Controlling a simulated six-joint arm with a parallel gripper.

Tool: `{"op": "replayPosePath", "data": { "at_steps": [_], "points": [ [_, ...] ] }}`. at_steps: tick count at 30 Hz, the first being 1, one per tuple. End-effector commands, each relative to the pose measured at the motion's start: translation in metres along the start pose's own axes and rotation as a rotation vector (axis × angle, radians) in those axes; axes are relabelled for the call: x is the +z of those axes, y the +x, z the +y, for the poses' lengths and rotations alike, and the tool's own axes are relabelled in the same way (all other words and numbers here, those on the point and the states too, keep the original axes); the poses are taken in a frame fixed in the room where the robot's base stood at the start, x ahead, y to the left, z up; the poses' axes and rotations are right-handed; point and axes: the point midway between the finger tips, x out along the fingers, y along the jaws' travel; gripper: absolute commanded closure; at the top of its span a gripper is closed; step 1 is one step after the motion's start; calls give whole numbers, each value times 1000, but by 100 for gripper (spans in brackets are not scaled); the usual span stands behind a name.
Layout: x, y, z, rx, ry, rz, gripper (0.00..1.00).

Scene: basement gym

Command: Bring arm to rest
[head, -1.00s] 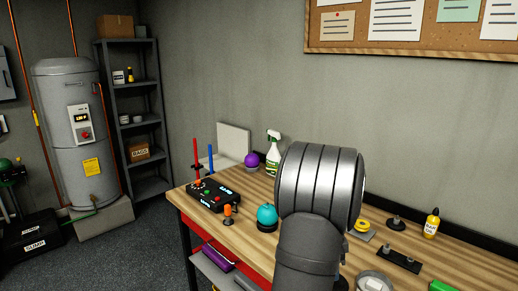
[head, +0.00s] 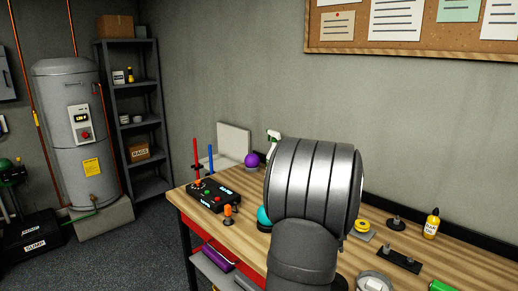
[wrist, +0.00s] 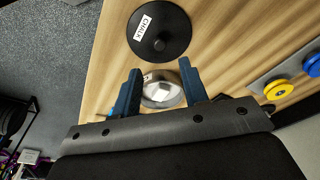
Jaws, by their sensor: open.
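My gripper (wrist: 158,92) shows in the wrist view with its two blue fingers apart. A round metal bowl or tin (wrist: 162,90) with something pale in it stands on the wooden bench (wrist: 215,30), seen between and beyond the fingers. I cannot tell how far below them it is. In the head view my large grey arm link covers the middle of the bench (head: 250,222), and the gripper itself is hidden there.
A black round lid labelled CHALK (wrist: 158,32) lies near the tin. Yellow and blue discs (wrist: 279,89) are at the right. In the head view a black control box (head: 214,194), an orange knob (head: 228,211), a teal ball (head: 263,215) and a yellow bottle (head: 432,224) stand on the bench.

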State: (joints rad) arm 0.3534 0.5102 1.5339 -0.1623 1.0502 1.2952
Motion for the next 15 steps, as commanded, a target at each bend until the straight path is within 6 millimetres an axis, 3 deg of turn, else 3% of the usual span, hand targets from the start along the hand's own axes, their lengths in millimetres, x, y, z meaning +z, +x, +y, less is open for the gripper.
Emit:
{"op": "replayPosePath", "data": {
  "at_steps": [5, 15],
  "points": [
    [0, -38, 0, -4, -1, 1, 60],
    [1, 38, 1, 6, -1, -3, 60]
  ]
}}
